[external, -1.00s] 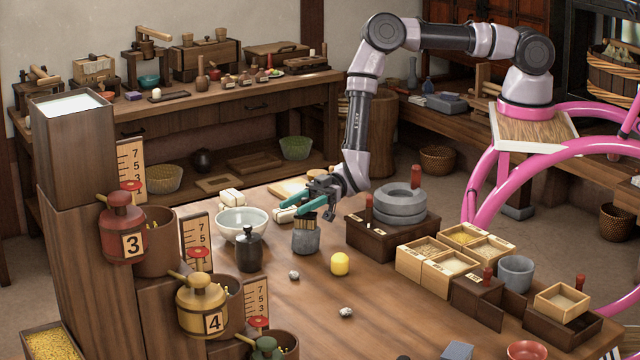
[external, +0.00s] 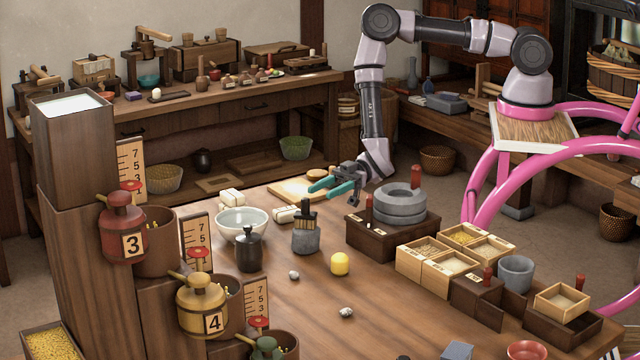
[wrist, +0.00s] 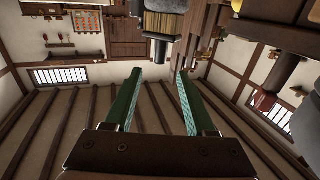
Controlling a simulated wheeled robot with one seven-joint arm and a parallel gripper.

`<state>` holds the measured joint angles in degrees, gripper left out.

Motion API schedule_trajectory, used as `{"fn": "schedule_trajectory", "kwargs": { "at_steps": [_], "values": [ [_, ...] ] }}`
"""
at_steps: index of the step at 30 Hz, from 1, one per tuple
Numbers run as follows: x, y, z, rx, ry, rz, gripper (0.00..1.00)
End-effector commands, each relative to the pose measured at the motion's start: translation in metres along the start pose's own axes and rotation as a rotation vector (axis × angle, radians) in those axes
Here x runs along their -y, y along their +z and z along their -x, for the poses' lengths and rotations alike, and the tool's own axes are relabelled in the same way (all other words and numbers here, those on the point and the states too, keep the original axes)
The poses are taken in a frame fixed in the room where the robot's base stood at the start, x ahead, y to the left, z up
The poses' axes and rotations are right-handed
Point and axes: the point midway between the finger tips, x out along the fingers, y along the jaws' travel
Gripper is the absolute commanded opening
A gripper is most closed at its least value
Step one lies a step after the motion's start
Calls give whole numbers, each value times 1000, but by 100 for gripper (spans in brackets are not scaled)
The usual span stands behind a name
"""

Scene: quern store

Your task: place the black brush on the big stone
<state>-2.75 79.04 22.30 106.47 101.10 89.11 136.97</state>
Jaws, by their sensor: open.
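The black brush (external: 305,212) stands upright, its pale bristles down, on top of the big grey stone (external: 306,241) on the table. In the wrist view the brush (wrist: 160,22) appears upside down at the top, beyond the fingertips. My gripper (external: 322,187) has green fingers, is open and empty, and is above and to the right of the brush, apart from it. The fingers also show in the wrist view (wrist: 158,75) with a clear gap between them.
A white bowl (external: 241,224) and a dark lidded jar (external: 249,250) stand left of the stone. A stacked grey quern (external: 399,212) on a wooden box is to the right. A yellow weight (external: 340,264) and small pebbles (external: 293,274) lie in front, with bare table around them.

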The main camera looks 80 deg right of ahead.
Motion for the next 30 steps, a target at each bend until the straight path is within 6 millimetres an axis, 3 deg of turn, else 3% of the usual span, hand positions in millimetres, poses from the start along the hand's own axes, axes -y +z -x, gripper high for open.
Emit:
{"fn": "schedule_trajectory", "kwargs": {
  "at_steps": [8, 11, 14, 20, 24, 30],
  "values": [
    [0, 0, 11, 0, -1, 2, 56],
    [-1, -10, 10, -6, -17, 40, 56],
    [-1, -39, 10, -23, -77, 180, 56],
    [10, -139, 24, -99, -302, 754, 56],
    [25, -200, 49, -172, -467, 1201, 56],
    [45, -269, 100, -300, -702, 1827, 56]
  ]
}}
